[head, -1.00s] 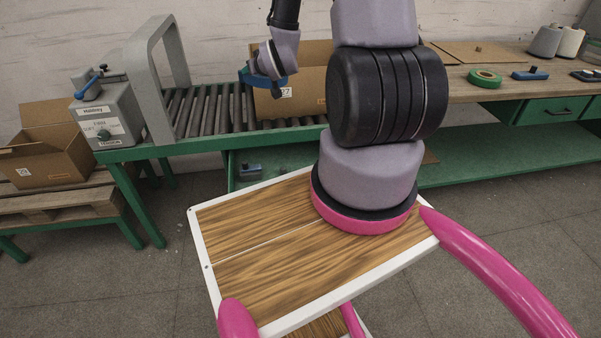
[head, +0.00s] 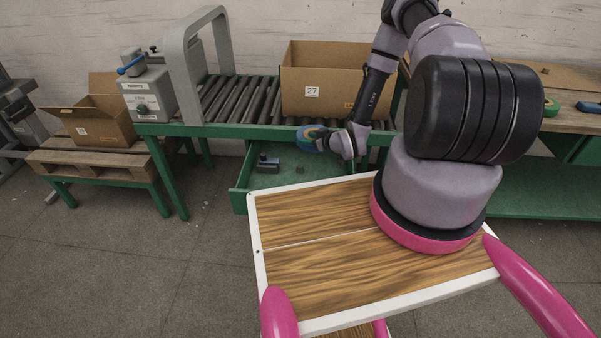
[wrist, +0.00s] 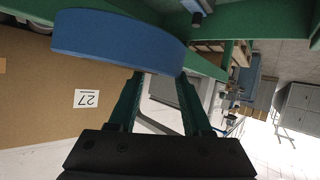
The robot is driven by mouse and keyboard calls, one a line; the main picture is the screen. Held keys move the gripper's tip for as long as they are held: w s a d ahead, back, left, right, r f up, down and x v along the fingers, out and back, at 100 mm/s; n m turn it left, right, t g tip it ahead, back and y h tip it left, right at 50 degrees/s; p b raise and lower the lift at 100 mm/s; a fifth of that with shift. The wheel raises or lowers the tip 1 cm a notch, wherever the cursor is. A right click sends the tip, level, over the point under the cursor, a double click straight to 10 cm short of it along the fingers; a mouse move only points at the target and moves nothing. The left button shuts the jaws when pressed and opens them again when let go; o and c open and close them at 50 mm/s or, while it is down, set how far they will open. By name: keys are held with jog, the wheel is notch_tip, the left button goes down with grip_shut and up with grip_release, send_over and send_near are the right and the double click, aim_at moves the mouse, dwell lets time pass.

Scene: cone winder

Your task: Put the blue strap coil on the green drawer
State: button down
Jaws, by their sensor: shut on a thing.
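The blue strap coil (head: 309,134) is a thick blue ring, held at the end of my arm in front of the conveyor edge. My gripper (wrist: 158,76) is shut on it; in the wrist view the coil (wrist: 118,38) spans the fingertips. In the head view my gripper (head: 326,141) is partly hidden by the coil and wrist. The green drawer (head: 240,200) stands pulled out under the conveyor. The coil shows above the drawer's back part, apart from its floor. My arm and base hide the drawer's right side.
A dark blue-topped block (head: 267,164) and a small dark piece (head: 300,169) lie in the drawer. A cardboard box (head: 325,75) labelled 27 sits on the roller conveyor (head: 240,100). A grey machine (head: 150,92) stands left.

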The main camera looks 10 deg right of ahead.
jog(key=shift+y, duration=0.3)
jog(key=f, duration=1)
jog(key=s+a+f, duration=0.1)
jog(key=f, duration=0.4)
jog(key=shift+f, duration=0.25)
jog(key=shift+w+f, duration=0.1)
jog(key=shift+f, duration=0.5)
jog(key=w, duration=0.1)
jog(key=w+a, duration=0.1)
jog(key=shift+w+a+r+n, duration=0.15)
jog(key=shift+w+r+n, duration=0.05)
jog(key=shift+w+n, duration=0.1)
jog(key=w, duration=0.1)
jog(key=w+a, duration=0.1)
jog(key=w, duration=0.1)
jog(key=w+a+f, duration=0.1)
jog(key=shift+w+a, duration=0.1)
jog(key=shift+w, duration=0.1)
jog(key=shift+f, duration=0.1)
jog(key=shift+f, duration=0.15)
jog(key=shift+f, duration=0.5)
jog(key=shift+c, duration=1.7)
grip_release()
